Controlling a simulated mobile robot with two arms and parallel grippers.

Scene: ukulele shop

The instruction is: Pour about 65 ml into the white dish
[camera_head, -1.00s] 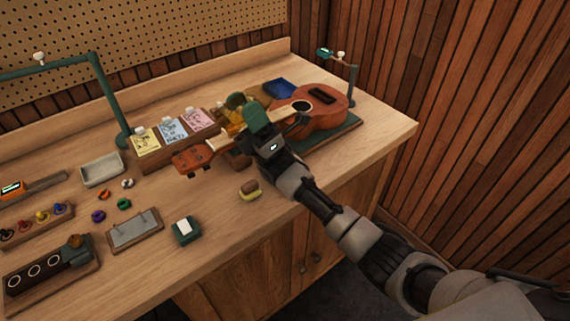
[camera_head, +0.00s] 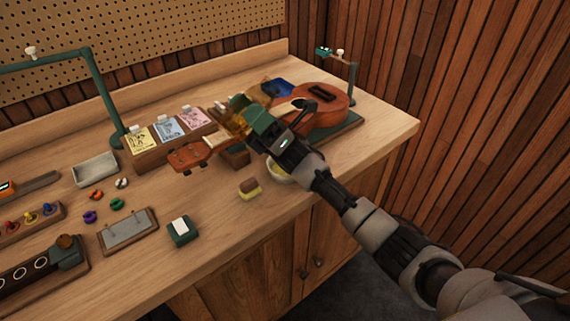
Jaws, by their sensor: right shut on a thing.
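My right gripper (camera_head: 246,115) is over the bench, in front of the ukulele. It is shut on an amber, see-through bottle (camera_head: 231,125), mostly hidden by the gripper; its tilt and liquid level are unclear. A pale round dish (camera_head: 279,173) shows partly from under my right forearm, with its far side hidden. The bottle is to the left of and beyond this dish in the picture. A pale rectangular dish (camera_head: 96,170) lies farther left on the bench. My left gripper is not in view.
The ukulele (camera_head: 325,101) lies on a green mat, its neck partly behind my gripper. A wooden card rack (camera_head: 150,158) stands left of the gripper. A yellow-brown block (camera_head: 249,188) and a green box (camera_head: 183,231) are near the front. The front right bench top is clear.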

